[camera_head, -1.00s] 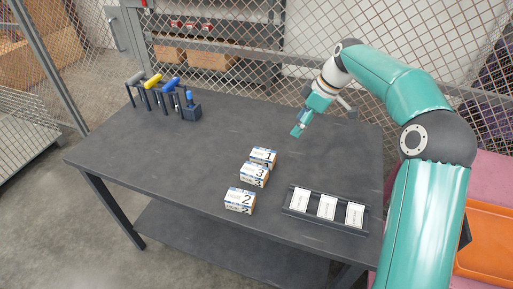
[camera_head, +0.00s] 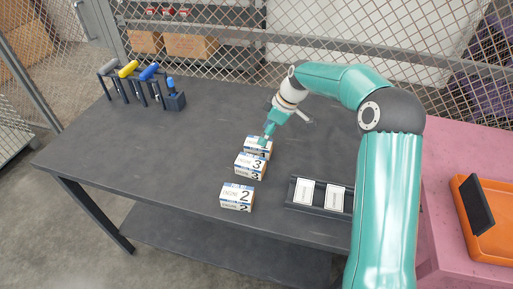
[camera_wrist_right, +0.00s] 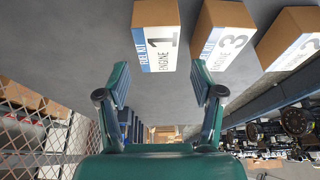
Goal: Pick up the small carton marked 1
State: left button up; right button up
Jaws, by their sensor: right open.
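The small carton marked 1 (camera_head: 256,150) stands on the dark table, farthest back in a row of three cartons. In the right wrist view, carton 1 (camera_wrist_right: 155,38) shows its brown top and its white and blue label, ahead of the fingertips. My right gripper (camera_head: 268,133) is just above and behind carton 1, partly covering it in the head view. In the wrist view the right gripper (camera_wrist_right: 160,77) has its two fingers spread apart with nothing between them. My left gripper is not in view.
Carton 3 (camera_head: 250,165) stands close in front of carton 1, and carton 2 (camera_head: 237,196) is nearer the front edge. A dark tray with white cards (camera_head: 318,208) lies right, partly hidden by my arm. A tool rack (camera_head: 140,84) stands at the back left. The table's left middle is clear.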

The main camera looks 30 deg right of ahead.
aim_at(258, 147)
jog(key=shift+x, duration=0.9)
jog(key=p+x, duration=0.1)
jog(key=x, duration=0.3)
jog(key=shift+d+f+p, duration=0.1)
jog(key=shift+f+p, duration=0.05)
jog(key=shift+p, duration=0.2)
jog(key=shift+w+f, duration=0.2)
jog(key=shift+f, duration=0.35)
jog(key=c, duration=1)
jog(key=shift+c, duration=0.2)
jog(key=shift+r, duration=0.1)
